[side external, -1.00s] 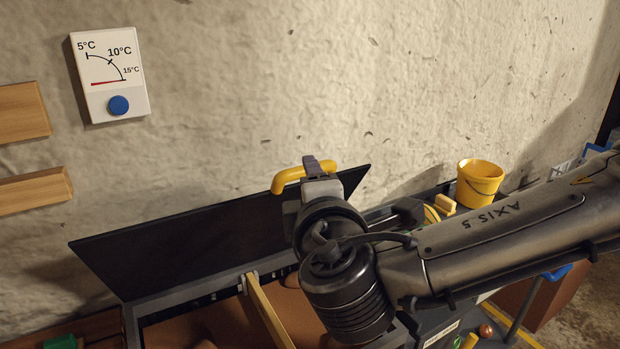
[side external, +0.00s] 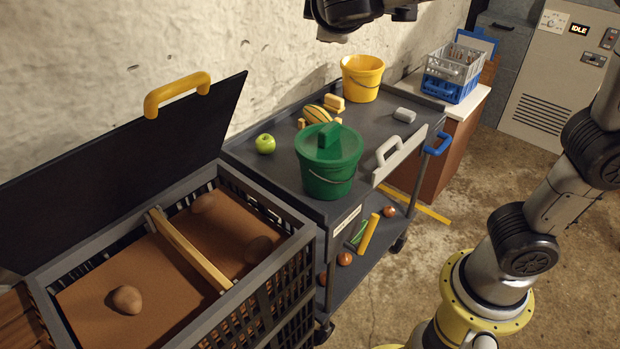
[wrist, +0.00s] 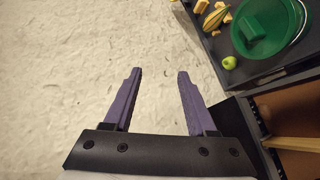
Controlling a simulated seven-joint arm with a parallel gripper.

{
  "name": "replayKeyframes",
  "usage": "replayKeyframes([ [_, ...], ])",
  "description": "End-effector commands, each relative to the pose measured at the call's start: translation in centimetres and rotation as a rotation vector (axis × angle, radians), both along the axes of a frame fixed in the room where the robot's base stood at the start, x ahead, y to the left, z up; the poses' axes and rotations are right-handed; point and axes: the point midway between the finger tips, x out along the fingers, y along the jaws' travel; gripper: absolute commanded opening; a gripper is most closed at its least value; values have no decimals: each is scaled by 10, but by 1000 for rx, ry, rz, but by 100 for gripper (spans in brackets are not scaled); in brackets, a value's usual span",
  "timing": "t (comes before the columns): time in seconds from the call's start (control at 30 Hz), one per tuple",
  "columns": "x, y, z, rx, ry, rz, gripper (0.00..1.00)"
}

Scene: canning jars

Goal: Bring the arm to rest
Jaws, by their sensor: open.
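My gripper (wrist: 158,90) shows in the wrist view with its two purple fingers apart and nothing between them. Only the pale textured wall lies behind the fingers there. In the side view, a dark part of my arm's end shows at the top edge, above the cart, and the fingers are out of frame. The arm is clear of the crate and the cart.
A dark crate (side external: 268,267) with its yellow-handled lid (side external: 130,170) raised holds brown filling and a wooden divider (side external: 190,250). The cart (side external: 265,185) bears a green bucket (side external: 328,178), a yellow bucket (side external: 361,80) and a green apple (side external: 265,144). A bottle crate (side external: 452,75) stands behind.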

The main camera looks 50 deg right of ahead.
Motion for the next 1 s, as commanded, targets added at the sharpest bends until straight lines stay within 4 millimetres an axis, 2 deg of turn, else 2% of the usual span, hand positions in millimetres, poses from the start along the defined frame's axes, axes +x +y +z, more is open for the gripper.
replayKeyframes([
  [0.03,-22,-32,-5,68,16,-63,57],
  [0.1,-55,-65,-20,178,44,-137,57],
  [0.17,-87,-86,-37,285,65,-195,57],
  [0.2,-110,-95,-50,365,76,-231,57],
  [0.3,-160,-100,-84,566,88,-294,57],
  [0.43,-205,-80,-125,814,77,-330,57],
  [0.53,-222,-56,-149,969,73,-323,57],
  [0.7,-227,-21,-173,1126,104,-282,57],
  [0.8,-224,-13,-174,1161,104,-260,57],
  [1.0,-222,-13,-173,1155,105,-243,57],
])
